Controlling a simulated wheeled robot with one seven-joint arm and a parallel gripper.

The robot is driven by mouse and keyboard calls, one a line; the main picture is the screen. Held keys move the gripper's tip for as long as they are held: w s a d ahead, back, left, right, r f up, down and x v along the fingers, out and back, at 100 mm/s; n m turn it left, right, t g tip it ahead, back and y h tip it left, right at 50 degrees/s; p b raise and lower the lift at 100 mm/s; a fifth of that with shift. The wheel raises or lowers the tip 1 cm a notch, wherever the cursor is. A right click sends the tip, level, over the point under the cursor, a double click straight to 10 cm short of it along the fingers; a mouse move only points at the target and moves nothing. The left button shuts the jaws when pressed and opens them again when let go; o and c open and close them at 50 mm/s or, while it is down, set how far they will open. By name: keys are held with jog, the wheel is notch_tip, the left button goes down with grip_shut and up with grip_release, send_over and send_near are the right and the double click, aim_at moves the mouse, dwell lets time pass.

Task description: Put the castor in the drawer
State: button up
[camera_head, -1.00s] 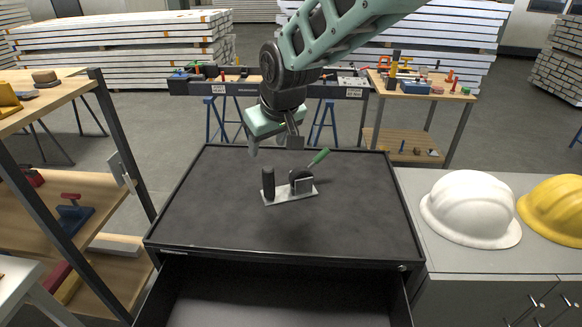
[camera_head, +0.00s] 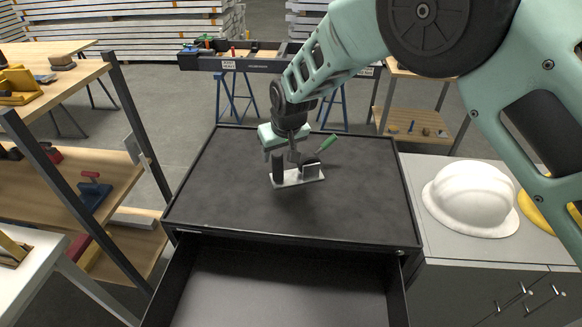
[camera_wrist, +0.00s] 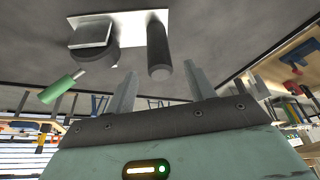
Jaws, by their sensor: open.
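What appears to be the castor (camera_head: 310,170) sits on the dark top of the tool cabinet. It has a pale flat plate, a dark rounded part with a metal block, a green-handled lever and an upright black post. It also shows at the top of the wrist view (camera_wrist: 95,38), with the black post (camera_wrist: 158,50) near my fingers. My gripper (camera_head: 281,160) is open, close above and behind the castor, with nothing between its fingers; its fingers also show in the wrist view (camera_wrist: 160,85). The drawer (camera_head: 285,295) below the cabinet top is pulled open, and its visible floor is bare.
The cabinet top (camera_head: 225,200) has a raised rim and is otherwise clear. A white helmet (camera_head: 472,195) and a yellow one stand on the grey cabinet at right. A wooden shelf unit (camera_head: 90,150) stands close at left. A workbench with tools lies behind.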

aim_at(280, 179)
jog(key=shift+p+x, duration=1.6)
jog(key=shift+x, duration=1)
grip_shut()
jog(key=shift+r, duration=0.1)
